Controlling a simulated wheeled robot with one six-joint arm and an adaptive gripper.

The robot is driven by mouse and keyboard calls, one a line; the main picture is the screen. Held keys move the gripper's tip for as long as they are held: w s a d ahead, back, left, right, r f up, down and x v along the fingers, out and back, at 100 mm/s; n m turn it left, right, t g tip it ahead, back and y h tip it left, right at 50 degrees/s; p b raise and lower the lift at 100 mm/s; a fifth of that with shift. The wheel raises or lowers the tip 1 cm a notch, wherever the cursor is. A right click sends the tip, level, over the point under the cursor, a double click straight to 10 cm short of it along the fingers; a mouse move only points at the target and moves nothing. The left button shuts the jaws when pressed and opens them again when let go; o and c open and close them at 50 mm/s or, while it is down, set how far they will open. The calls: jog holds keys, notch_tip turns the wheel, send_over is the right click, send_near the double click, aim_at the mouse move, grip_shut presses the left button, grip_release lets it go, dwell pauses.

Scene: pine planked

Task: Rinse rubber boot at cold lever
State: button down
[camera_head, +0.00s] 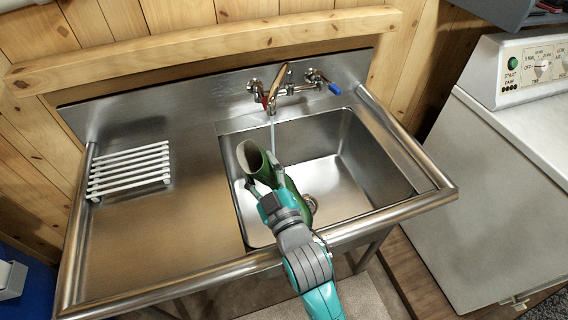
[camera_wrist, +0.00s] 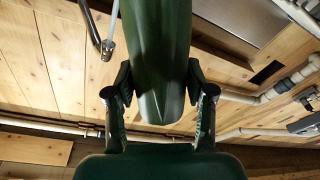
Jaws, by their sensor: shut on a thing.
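A green rubber boot (camera_head: 252,158) is held over the sink basin (camera_head: 345,165), its open top tilted up and to the left. My gripper (camera_head: 265,181) is shut on the boot, with one finger on either side; the wrist view also shows the boot (camera_wrist: 158,60) between the fingers. The faucet (camera_head: 281,78) sits on the back wall, with a blue-tipped lever (camera_head: 334,88) at right and a red-tipped lever (camera_head: 265,101) at left. A thin water stream (camera_head: 272,135) falls from the spout behind the boot. In the wrist view the stream (camera_wrist: 114,28) passes beside the boot, apart from it.
A white slatted rack (camera_head: 130,170) lies on the steel drainboard (camera_head: 160,225) at left. The sink's raised front rim (camera_head: 390,214) runs below my arm. A white washing machine (camera_head: 500,180) stands at right. A blue bin (camera_head: 25,285) is at lower left.

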aim_at(252, 175)
jog(key=s+a+r, duration=0.1)
jog(key=s+r, duration=0.3)
jog(key=shift+s+a, duration=0.15)
jog(key=shift+s, duration=0.25)
dwell(0.4)
jog(key=shift+r, duration=0.1)
dwell(0.5)
